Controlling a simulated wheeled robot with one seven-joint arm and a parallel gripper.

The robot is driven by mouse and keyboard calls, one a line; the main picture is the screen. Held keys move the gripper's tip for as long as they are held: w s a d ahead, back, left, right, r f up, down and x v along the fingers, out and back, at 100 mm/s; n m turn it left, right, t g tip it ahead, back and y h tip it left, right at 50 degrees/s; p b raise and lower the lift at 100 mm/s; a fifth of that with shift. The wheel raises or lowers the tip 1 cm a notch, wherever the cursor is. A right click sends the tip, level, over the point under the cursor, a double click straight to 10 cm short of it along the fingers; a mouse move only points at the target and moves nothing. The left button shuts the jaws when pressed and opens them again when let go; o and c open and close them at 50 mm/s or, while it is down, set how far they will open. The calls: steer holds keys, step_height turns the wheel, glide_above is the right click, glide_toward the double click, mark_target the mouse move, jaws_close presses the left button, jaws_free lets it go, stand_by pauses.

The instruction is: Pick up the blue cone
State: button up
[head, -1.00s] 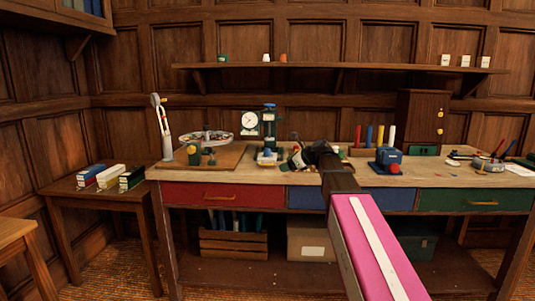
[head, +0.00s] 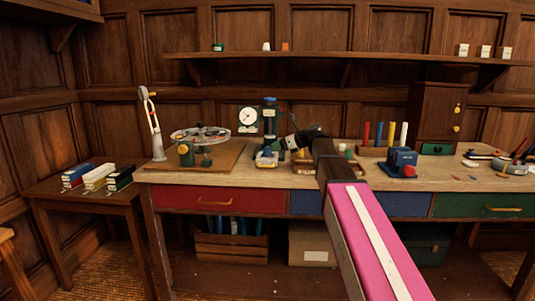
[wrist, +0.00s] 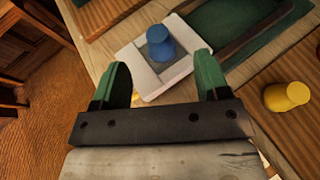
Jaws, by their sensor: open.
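The blue cone (wrist: 160,44) stands upright on a light square base with a grey centre in the wrist view, just beyond my fingertips. A small blue top (head: 267,150) on the bench in the head view looks like the same cone. My gripper (wrist: 162,62) is open and empty, its green fingers apart on either side of the line to the cone. In the head view my gripper (head: 290,143) is small and dark above the bench.
A yellow cone (wrist: 287,96) stands on a wooden board at the right of the wrist view. A green-lined tray (wrist: 252,30) lies beyond. On the bench, a blue block-shaped device (head: 402,160) and coloured cylinders stand right of my arm; a round dish (head: 200,138) is left.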

mark_target(267, 147)
steer(key=x, duration=0.7)
steer(key=shift+a+f, duration=0.15)
steer(key=shift+a, duration=0.1)
steer(key=shift+c, duration=0.4)
steer(key=c, duration=0.9)
